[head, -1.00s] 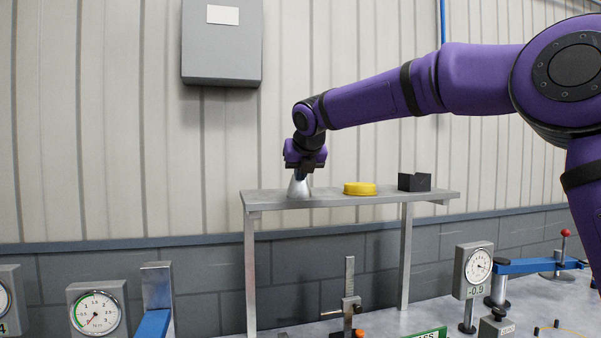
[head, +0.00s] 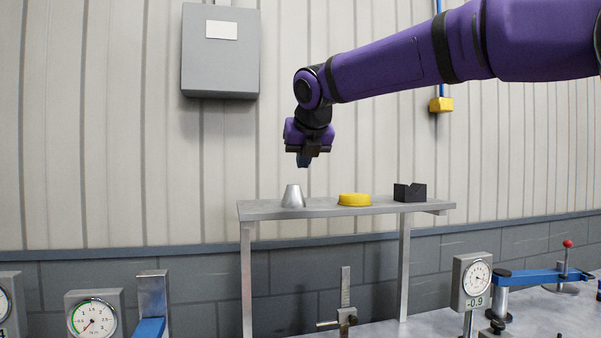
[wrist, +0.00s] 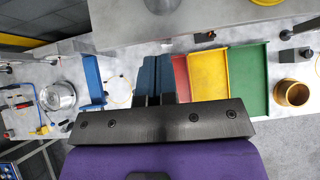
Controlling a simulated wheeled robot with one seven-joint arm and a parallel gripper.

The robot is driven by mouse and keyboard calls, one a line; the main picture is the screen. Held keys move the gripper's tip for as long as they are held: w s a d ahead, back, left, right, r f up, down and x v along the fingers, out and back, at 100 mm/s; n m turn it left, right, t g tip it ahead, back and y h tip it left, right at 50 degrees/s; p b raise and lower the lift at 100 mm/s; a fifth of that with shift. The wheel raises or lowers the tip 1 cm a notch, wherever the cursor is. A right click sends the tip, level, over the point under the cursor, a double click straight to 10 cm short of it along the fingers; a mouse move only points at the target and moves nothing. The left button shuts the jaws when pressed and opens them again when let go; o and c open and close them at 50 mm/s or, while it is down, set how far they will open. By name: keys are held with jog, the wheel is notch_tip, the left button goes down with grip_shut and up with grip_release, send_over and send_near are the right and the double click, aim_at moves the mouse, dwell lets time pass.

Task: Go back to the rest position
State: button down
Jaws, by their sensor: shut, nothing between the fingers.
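My gripper (head: 303,160) hangs pointing down in the head view, above the left part of a grey shelf (head: 325,208). It is clear of the shelf and holds nothing. In the wrist view its two dark blue fingers (wrist: 154,78) are together. A silver cone (head: 293,196) stands upright on the shelf below my gripper, apart from it. My purple arm reaches in from the right.
Dial gauges (head: 472,280) stand lower down. In the wrist view, red, yellow (wrist: 209,74) and green (wrist: 247,76) trays lie below. A grey box (head: 220,52) hangs on the wall.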

jog(key=s+d+f+m+g+h, duration=0.15)
jog(key=s+d+f+m, duration=0.25)
jog(key=s+d+m, duration=0.5)
jog(key=s+d+f+m+g+h, duration=0.15)
jog(key=s+d+f+m, duration=0.25)
jog(key=s+d+m, duration=0.55)
jog(key=s+d+f+m, duration=0.4)
jog(key=s+f+m, duration=0.2)
jog(key=s+m, duration=0.3)
jog(key=s+d+f+m+y, duration=0.1)
jog(key=s+d+f+m, duration=0.2)
jog(key=s+f+m, duration=0.4)
jog(key=s+m, duration=0.2)
jog(key=m, duration=0.1)
jog(key=shift+s+d+f+g, duration=0.25)
jog(key=shift+d+g, duration=0.05)
jog(key=shift+d, duration=0.05)
jog(key=shift+m, duration=0.25)
